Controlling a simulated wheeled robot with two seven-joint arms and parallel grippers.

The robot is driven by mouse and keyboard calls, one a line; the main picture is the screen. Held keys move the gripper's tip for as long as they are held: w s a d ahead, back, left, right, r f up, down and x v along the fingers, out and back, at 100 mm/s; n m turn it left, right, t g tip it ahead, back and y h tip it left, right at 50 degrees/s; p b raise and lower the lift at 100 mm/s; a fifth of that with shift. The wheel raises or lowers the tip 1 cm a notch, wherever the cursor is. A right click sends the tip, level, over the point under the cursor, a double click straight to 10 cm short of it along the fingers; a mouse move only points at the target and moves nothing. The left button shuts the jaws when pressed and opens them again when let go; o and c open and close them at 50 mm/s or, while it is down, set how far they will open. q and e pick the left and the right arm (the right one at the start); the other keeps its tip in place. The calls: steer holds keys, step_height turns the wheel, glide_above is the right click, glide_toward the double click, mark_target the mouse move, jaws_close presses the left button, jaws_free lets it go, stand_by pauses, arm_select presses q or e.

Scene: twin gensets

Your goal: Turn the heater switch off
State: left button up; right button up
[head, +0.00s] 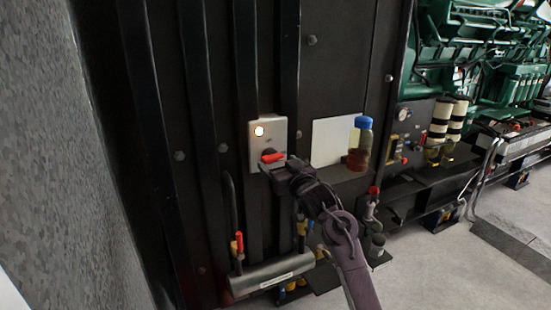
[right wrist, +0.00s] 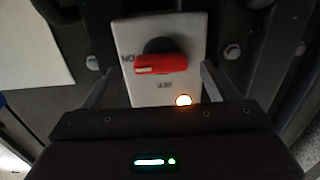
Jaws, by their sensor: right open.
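The heater switch has a light grey box (head: 281,134) on the dark panel, with a red handle (head: 272,157) and a lit round lamp (head: 259,131). In the right wrist view the red handle (right wrist: 160,64) lies level across a black round base, its left end beside the "ON" lettering, which appears upside down. The lamp (right wrist: 184,100) glows below it. My right gripper (head: 280,165) is open in front of the box. In the right wrist view its fingers (right wrist: 158,72) stand either side of the handle, with gaps visible. My left gripper is not in view.
A white sheet (head: 333,141) and a blue-capped bottle (head: 361,143) are right of the switch. A grey cylinder (head: 270,275) with red-handled valves sits below. Vertical dark ribs (head: 198,100) run along the panel. Green engines (head: 470,40) stand at right; grey floor (head: 430,265) is clear.

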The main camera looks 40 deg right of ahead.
mark_target(273, 158)
steer(key=shift+x, duration=1.35)
steer(key=c, duration=1)
